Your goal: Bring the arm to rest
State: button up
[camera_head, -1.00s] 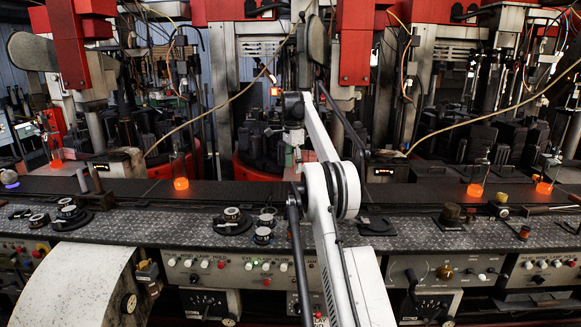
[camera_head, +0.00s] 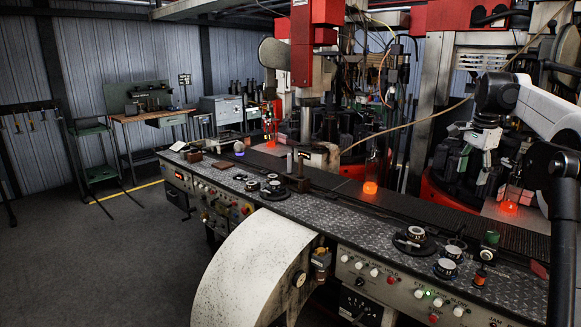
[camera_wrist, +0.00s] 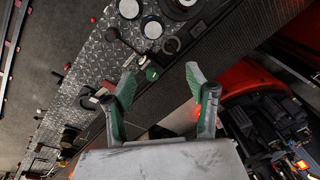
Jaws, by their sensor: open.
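My gripper (camera_wrist: 163,85) shows in the wrist view with its two green-padded fingers spread apart. Nothing is between the fingers. Beyond them lie the dark conveyor belt (camera_wrist: 235,52) and the patterned metal deck (camera_wrist: 95,68). In the head view my white arm comes in from the right edge, bent at a dark joint. My wrist hangs down in front of the red-based mould machine at the right. The fingers are too small and dark there to make out.
Knobs (camera_head: 415,234) stick up from the deck. A workbench (camera_head: 150,116) stands at the back left. The floor (camera_head: 110,250) at left is clear.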

jog(key=s+a+r+n+t, duration=0.3)
jog(key=s+a+n, duration=0.5)
jog(key=s+a, duration=1.1)
jog(key=s+a+f+n+t, duration=0.1)
jog(key=s+a+f+n, duration=0.3)
jog(key=s+a+f, duration=0.3)
jog(key=s+a+f+n+t, duration=0.1)
jog(key=s+a+f+n, duration=0.2)
jog(key=s+a+f, duration=0.5)
jog(key=s+f, duration=0.1)
jog(key=s, duration=0.5)
jog(key=shift+s+n+t+y, duration=0.3)
jog(key=shift+s+n+y, duration=0.05)
jog(key=shift+n+y, duration=0.05)
jog(key=shift+d, duration=0.1)
